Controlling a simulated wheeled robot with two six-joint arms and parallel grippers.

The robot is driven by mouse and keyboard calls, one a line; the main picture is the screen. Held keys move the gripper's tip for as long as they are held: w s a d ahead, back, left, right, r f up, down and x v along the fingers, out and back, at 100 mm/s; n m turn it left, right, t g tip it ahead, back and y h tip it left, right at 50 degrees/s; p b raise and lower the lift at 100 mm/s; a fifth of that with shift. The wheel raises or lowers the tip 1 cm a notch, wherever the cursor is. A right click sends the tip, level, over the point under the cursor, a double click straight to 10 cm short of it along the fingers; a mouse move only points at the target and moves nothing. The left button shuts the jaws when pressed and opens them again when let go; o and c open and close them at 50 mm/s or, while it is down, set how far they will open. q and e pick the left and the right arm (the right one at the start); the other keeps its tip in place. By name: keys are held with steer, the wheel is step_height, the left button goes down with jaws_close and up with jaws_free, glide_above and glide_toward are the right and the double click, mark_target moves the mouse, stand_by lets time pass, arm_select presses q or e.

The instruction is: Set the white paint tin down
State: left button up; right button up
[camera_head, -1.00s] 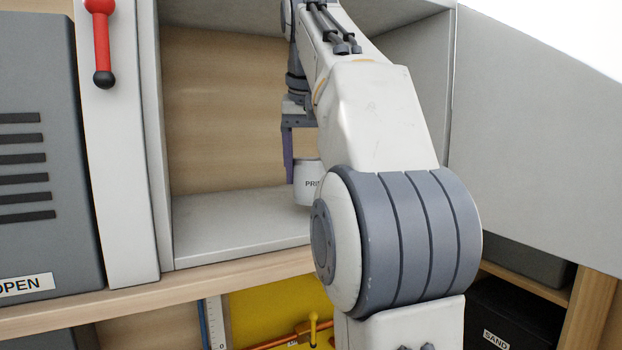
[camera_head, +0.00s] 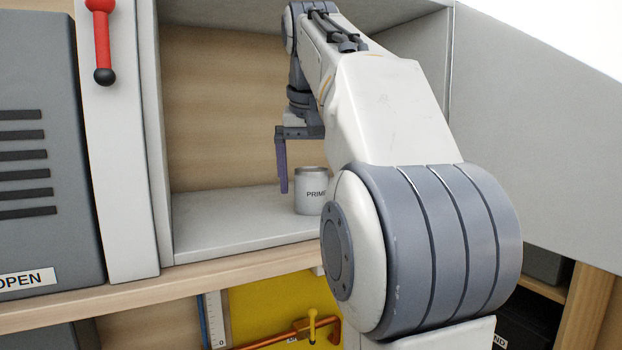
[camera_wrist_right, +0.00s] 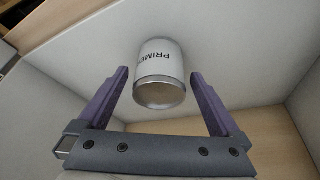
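The white paint tin (camera_head: 309,193), with a grey rim and a label starting "PRIM", stands upright on the cabinet floor. Its right side is hidden behind my right arm. In the right wrist view the tin (camera_wrist_right: 160,70) shows beyond and between the spread fingers, with a gap on each side. My right gripper (camera_head: 284,165) is open and empty, above and slightly left of the tin; one purple finger shows in the head view. Both fingers of the right gripper (camera_wrist_right: 160,88) show in the wrist view. My left gripper is not in view.
The open grey cabinet (camera_head: 225,222) has walls on both sides and free floor left of the tin. A red handle (camera_head: 102,45) is on the white post at left, beside a dark vented panel (camera_head: 40,150). A yellow board (camera_head: 270,305) is below the bench edge.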

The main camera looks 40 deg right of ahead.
steer(key=shift+r, duration=0.4)
steer(key=shift+v, duration=1)
steer(key=s+a+b, duration=0.2)
steer(key=s+a, duration=0.2)
steer(key=shift+s+b, duration=0.2)
steer(key=shift+b, duration=0.1)
steer(key=s+a, duration=0.4)
steer(key=s, duration=0.1)
steer(key=shift+r, duration=0.2)
